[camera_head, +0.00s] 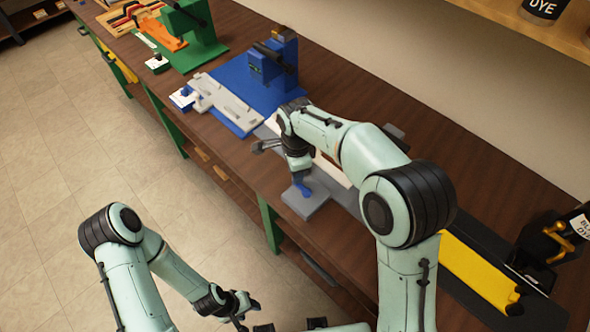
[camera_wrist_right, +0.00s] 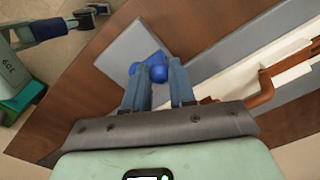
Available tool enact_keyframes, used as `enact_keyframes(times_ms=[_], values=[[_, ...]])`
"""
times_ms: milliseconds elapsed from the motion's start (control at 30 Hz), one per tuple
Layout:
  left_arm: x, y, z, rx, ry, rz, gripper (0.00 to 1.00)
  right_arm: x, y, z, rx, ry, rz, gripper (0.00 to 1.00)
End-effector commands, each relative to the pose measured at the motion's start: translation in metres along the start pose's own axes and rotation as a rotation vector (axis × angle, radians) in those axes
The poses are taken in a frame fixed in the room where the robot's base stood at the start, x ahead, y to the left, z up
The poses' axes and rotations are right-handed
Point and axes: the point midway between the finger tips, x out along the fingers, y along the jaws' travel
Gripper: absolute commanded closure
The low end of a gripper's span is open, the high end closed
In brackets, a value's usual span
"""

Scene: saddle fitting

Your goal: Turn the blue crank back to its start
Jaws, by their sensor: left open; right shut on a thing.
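The blue crank (camera_head: 303,188) sits on a grey plate (camera_head: 307,206) near the front edge of the bench, at the middle of the head view. My right gripper (camera_head: 300,174) reaches down over it and is shut on it. In the right wrist view, the rounded blue crank (camera_wrist_right: 148,69) lies at the tips of the right gripper's two fingers (camera_wrist_right: 158,76). The fingers hide part of it. My left gripper (camera_head: 247,307) is low in the head view, open, empty and off the bench, well apart from the crank.
A blue machine (camera_head: 250,85) with a pale grey piece (camera_head: 232,105) stands further along the bench. A green machine (camera_head: 195,40) is beyond it. A yellow piece (camera_head: 478,270) and a black and brass device (camera_head: 545,245) lie to the right. A shelf (camera_head: 520,25) runs along the wall.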

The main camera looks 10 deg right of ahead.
Motion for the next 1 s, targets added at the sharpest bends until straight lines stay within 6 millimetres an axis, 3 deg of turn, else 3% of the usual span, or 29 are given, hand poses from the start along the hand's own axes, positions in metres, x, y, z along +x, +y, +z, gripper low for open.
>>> enact_keyframes(times_ms=[300, 333, 400, 767, 1000], values=[[0.0, 0.0, 0.0, 0.0, 0.0, 0.0, 0.49, -0.002, -0.002, -0.001, 0.002, 0.001, -0.007, 1.0], [0.0, 0.0, 0.0, 0.0, 0.0, 0.0, 0.49, -0.002, -0.002, -0.001, 0.002, 0.001, -0.007, 0.69], [0.0, 0.0, 0.0, 0.0, 0.0, 0.0, 0.49, -0.001, -0.001, -0.001, 0.002, 0.001, -0.006, 0.49], [-0.001, 0.0, 0.0, 0.0, 0.001, 0.0, 0.49, -0.005, -0.001, 0.0, 0.001, 0.0, -0.004, 0.49], [-0.007, 0.004, -0.004, 0.002, 0.006, 0.002, 0.49, -0.047, -0.002, -0.001, 0.001, -0.001, -0.008, 0.49]])
